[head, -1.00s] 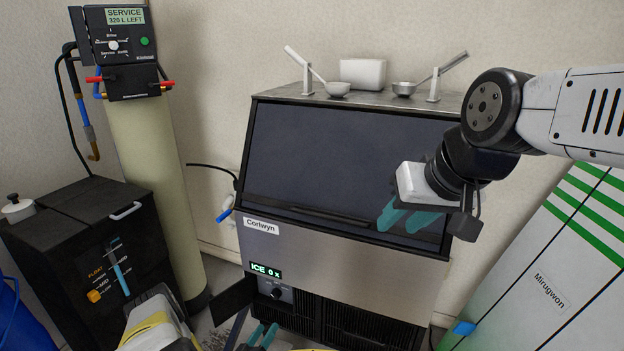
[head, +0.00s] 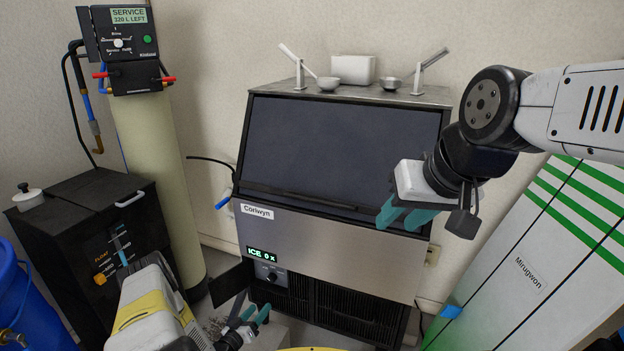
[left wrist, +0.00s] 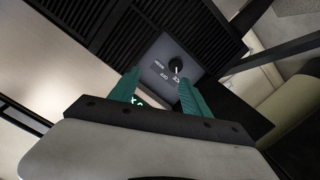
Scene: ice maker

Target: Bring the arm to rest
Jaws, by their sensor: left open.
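My left gripper (head: 254,317) is low in front of the ice maker (head: 330,240), at the bottom of the head view. Its teal fingers are apart and empty. In the left wrist view the open left gripper (left wrist: 160,92) points toward the ice maker's black dial (left wrist: 176,65), with no contact visible. The dial also shows in the head view (head: 271,277), beside the green "ICE 0 x" display (head: 262,254). My right gripper (head: 405,215) hangs in front of the ice maker's right side, its teal fingers slightly apart with nothing seen between them.
Two scoops (head: 329,84) on holders and a white box (head: 353,70) stand on the ice maker. A softener tank (head: 150,170) and black cabinet (head: 90,220) are at left, with a blue barrel (head: 35,300). A white-green cabinet (head: 520,270) is at right.

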